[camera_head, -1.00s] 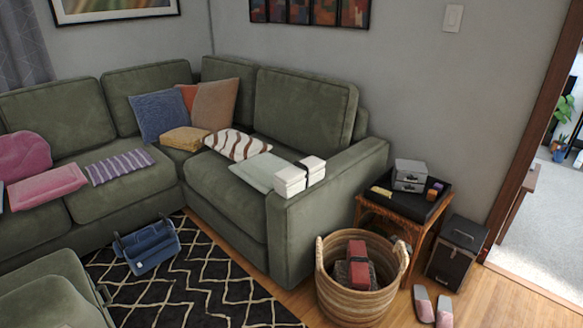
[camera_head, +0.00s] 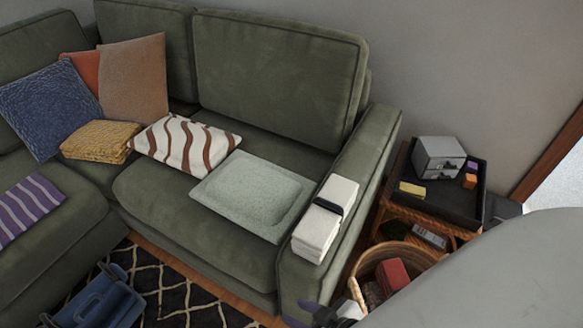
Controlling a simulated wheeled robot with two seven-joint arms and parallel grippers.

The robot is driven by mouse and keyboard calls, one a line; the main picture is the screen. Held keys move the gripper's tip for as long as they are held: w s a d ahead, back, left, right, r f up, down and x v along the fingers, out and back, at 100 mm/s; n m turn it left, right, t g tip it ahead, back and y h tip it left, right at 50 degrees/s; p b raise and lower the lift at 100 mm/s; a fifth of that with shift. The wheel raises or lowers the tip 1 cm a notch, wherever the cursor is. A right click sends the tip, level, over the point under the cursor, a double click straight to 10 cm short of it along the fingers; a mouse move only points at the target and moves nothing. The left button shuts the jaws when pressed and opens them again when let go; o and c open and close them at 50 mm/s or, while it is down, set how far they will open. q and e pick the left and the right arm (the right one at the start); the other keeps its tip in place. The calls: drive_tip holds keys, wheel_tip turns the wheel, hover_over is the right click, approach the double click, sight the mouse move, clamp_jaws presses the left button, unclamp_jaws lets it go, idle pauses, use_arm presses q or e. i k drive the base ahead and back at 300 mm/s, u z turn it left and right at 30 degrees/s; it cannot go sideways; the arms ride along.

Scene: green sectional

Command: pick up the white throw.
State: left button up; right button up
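The white throw (camera_head: 316,233) lies folded over the green sofa's right armrest (camera_head: 362,160), with a dark band across its middle. My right gripper (camera_head: 316,314) shows at the bottom edge, below the throw and in front of the armrest's front end. It is apart from the throw in the picture. Only dark finger parts and a pale piece of it show, partly cut off by the frame, so its opening is unclear. My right arm's large grey link fills the lower right corner. My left gripper is not in view.
A pale green cushion (camera_head: 252,195) lies beside the throw on the seat, with a striped pillow (camera_head: 186,143) farther left. A black tray table (camera_head: 440,203) and a wicker basket (camera_head: 365,272) stand right of the armrest. A blue bag (camera_head: 98,303) sits on the rug.

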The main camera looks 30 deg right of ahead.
sight(315, 234)
drive_tip(key=u, duration=0.7)
drive_tip(key=i, duration=1.95)
drive_tip(key=z, duration=3.4)
